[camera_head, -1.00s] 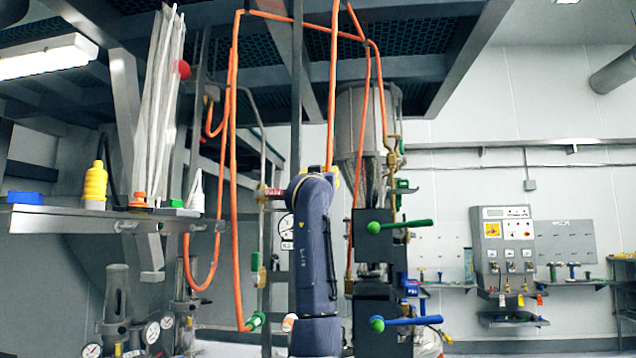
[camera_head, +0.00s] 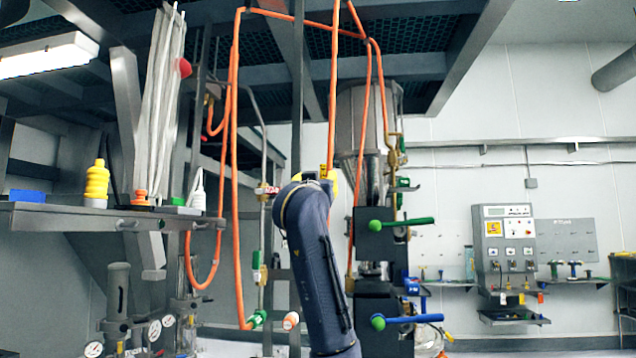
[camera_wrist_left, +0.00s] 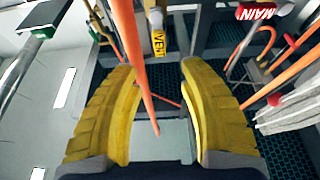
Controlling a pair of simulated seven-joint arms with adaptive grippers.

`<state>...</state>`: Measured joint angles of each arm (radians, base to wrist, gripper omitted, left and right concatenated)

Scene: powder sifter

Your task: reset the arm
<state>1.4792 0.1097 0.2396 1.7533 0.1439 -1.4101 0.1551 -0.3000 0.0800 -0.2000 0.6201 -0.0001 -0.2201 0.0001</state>
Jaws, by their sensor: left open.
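My left arm (camera_head: 315,270) rises from the bottom middle of the head view, a dark blue-grey link leaning slightly left. Only a bit of yellow of my left gripper (camera_head: 331,178) shows at its top; the rest is hidden behind the arm. In the left wrist view the two yellow ribbed fingers of the left gripper (camera_wrist_left: 160,68) stand apart. An orange hose (camera_wrist_left: 131,45) crosses the gap between them in the picture; I cannot tell whether it lies between or beyond the fingers. I see nothing held. My right gripper is not in view.
Orange hoses (camera_head: 234,160) hang left of the arm. A valve with a green handle (camera_head: 405,223) and one with a blue handle (camera_head: 410,320) stand close right. A shelf (camera_head: 70,218) with a yellow bottle (camera_head: 96,182) is at left. A control panel (camera_head: 505,245) is on the right wall.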

